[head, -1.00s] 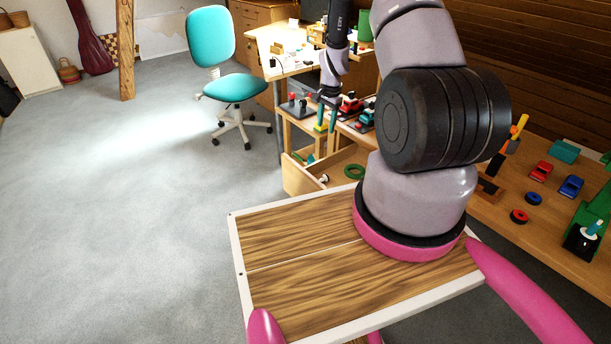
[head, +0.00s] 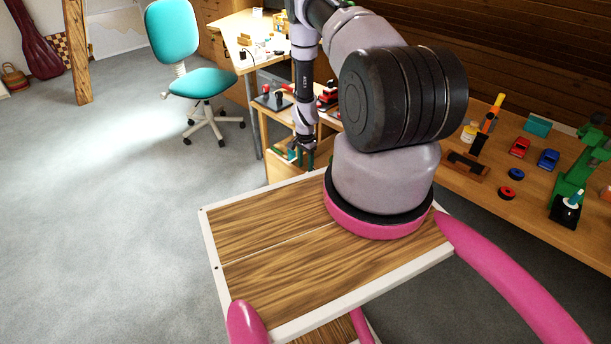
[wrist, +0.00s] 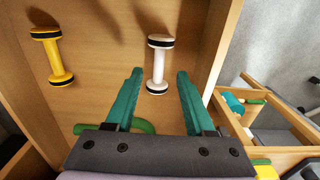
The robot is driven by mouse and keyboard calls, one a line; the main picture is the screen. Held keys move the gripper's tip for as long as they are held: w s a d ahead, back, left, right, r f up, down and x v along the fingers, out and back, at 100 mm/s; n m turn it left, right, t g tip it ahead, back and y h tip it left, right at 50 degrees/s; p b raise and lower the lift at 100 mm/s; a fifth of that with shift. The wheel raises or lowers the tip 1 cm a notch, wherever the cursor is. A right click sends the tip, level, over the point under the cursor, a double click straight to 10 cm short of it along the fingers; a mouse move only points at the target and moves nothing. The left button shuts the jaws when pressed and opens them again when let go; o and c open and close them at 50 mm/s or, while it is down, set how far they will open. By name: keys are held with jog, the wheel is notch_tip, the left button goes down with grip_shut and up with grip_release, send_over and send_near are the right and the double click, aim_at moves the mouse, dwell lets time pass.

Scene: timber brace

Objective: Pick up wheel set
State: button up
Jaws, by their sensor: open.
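A white wheel set (wrist: 158,65), an axle with a black-rimmed wheel at each end, lies in an open wooden drawer (wrist: 100,100). A yellow wheel set (wrist: 53,58) lies to its left, apart from it. My gripper (wrist: 159,73) is open, with its teal fingers either side of the white wheel set in the wrist view. Whether they are at its height or above it I cannot tell. In the head view my gripper (head: 302,158) is lowered at the drawer (head: 285,165), and the wheel sets cannot be made out there.
A green piece (wrist: 142,127) lies partly hidden by my gripper. The drawer's right wall (wrist: 222,50) stands close beside my right finger. A workbench (head: 535,195) with toy cars and a green tool stands at the right. A teal chair (head: 200,82) stands left, with open floor before it.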

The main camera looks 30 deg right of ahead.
notch_tip(320, 180, down, 4)
jog(key=shift+f, duration=0.1)
jog(key=shift+d, duration=0.1)
grip_shut()
